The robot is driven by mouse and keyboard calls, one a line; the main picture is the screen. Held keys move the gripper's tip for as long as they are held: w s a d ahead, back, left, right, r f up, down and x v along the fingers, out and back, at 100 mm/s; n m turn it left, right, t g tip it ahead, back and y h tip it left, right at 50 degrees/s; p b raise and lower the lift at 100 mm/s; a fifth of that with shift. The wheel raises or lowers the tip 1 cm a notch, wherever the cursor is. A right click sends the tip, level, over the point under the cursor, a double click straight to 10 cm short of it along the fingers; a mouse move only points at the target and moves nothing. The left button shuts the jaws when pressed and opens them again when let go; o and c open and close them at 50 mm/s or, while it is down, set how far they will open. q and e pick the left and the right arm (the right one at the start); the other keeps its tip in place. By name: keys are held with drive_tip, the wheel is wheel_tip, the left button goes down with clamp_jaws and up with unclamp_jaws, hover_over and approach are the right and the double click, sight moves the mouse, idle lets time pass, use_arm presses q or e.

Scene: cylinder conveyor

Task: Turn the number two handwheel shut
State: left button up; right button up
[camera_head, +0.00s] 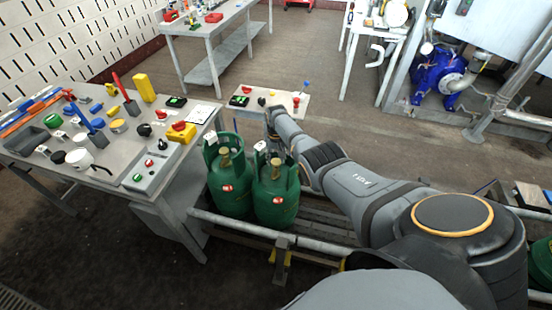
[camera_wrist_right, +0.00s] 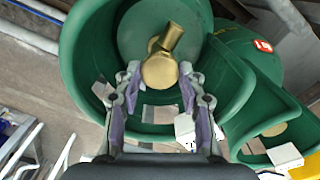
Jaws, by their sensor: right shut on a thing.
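Two green gas cylinders stand side by side in the head view, a left one (camera_head: 230,188) and a right one (camera_head: 277,198), each with a brass valve inside its collar. White tags hang on their collars; I cannot read the numbers. My right arm reaches in from the right to the right cylinder. In the right wrist view my right gripper (camera_wrist_right: 161,82) is inside a green collar (camera_wrist_right: 235,85), its fingers shut on the brass valve (camera_wrist_right: 168,40) from both sides. The fingertip contact is partly hidden. My left gripper is not in view.
A workbench (camera_head: 105,175) with tools and a control box (camera_head: 152,165) stands left of the cylinders. A metal rail (camera_head: 240,228) runs along their near side. A small panel with buttons (camera_head: 268,102) is just behind them. A blue pump (camera_head: 437,78) is far right.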

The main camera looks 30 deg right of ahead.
sight(276, 162)
drive_tip(key=shift+m, duration=1.1)
drive_tip(key=o, duration=1.2)
wheel_tip(276, 162, up, 12)
